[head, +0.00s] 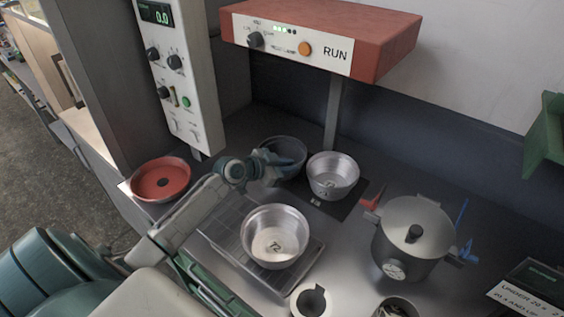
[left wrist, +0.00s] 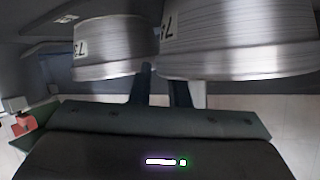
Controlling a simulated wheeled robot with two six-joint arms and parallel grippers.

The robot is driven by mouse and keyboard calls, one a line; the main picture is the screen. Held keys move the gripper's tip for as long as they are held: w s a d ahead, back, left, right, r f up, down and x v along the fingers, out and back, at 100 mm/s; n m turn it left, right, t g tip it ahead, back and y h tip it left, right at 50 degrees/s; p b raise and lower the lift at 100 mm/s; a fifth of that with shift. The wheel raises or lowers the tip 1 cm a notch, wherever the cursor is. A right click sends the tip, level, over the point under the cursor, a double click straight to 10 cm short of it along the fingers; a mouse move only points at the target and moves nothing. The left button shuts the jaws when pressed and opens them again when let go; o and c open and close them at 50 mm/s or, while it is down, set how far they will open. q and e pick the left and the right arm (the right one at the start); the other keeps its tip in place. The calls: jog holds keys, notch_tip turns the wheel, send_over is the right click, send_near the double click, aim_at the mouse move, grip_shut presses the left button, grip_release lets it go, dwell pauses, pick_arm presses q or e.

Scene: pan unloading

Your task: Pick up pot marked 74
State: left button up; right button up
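My left gripper (head: 268,163) reaches in from the left over the counter, beside a dark-looking metal pot (head: 285,150) that it partly covers. A bright metal pot (head: 345,168) stands just right of that one; its mark is too small to read. A nearer pot marked 72 (head: 272,221) stands on a rack. In the left wrist view, two metal pots, left (left wrist: 115,52) and right (left wrist: 240,45), fill the top; their tilted labels start with 7, the second digits unclear. My left gripper's fingers (left wrist: 163,85) are apart there, nothing clearly held. My right gripper is out of view.
A red dish (head: 177,182) lies on the left. A lidded pressure pot with a gauge (head: 405,243) stands on the right. A red-topped RUN panel (head: 350,45) hangs above the back, and a white control box (head: 185,95) stands at the left.

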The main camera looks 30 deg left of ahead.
pick_arm(q)
grip_shut()
dwell(0.7)
dwell(0.6)
